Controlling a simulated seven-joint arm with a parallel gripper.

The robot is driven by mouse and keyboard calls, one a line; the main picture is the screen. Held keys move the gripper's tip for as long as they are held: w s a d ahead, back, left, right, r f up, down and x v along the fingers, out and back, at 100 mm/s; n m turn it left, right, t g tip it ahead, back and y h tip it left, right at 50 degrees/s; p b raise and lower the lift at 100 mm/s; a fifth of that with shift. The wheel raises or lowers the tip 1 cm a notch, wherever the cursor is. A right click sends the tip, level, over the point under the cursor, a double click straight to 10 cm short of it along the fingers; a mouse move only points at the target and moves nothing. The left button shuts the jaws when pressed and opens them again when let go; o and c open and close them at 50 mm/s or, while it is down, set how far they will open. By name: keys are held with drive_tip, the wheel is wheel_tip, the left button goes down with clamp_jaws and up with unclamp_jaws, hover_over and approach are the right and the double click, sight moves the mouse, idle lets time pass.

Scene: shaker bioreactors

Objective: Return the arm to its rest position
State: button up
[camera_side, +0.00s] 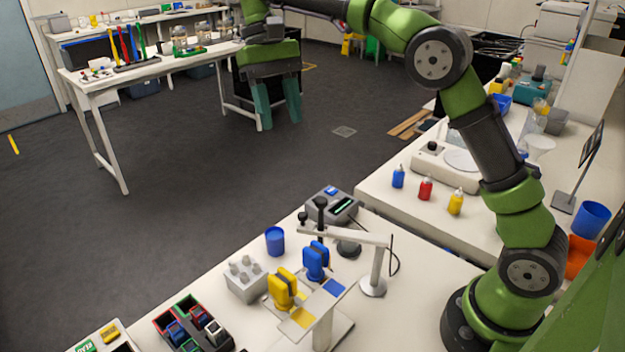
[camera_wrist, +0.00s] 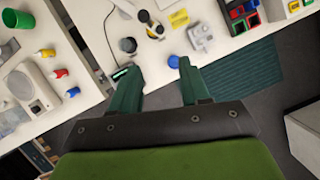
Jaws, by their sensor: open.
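My gripper (camera_side: 277,110) hangs at the upper middle of the side view, fingers pointing down. Its two teal fingers are apart with nothing between them. It is well above the floor and far from the bench items. In the wrist view my gripper (camera_wrist: 158,78) also shows open and empty, with the bench edge beyond the fingertips. My green and black arm reaches from its base at the lower right up and over to the upper middle.
The near bench holds a yellow device (camera_side: 283,290), a blue device (camera_side: 316,262), a blue cup (camera_side: 275,241), a grey block (camera_side: 245,279) and a dark rack (camera_side: 193,325). Blue, red (camera_side: 426,188) and yellow bottles stand on the right bench. A white table (camera_side: 150,70) is behind. Open floor lies between.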

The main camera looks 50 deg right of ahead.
drive_tip(key=s+d+f+n+t+h, duration=0.2)
drive_tip(key=d+f, duration=0.2)
drive_tip(key=s+d+f+m+t+y, duration=0.1)
drive_tip(key=s+f+m+t+y, duration=0.1)
drive_tip(key=s+t, duration=0.7)
drive_tip(key=s, duration=0.7)
drive_tip(key=shift+s+f+y, duration=0.3)
drive_tip(key=shift+s, duration=0.1)
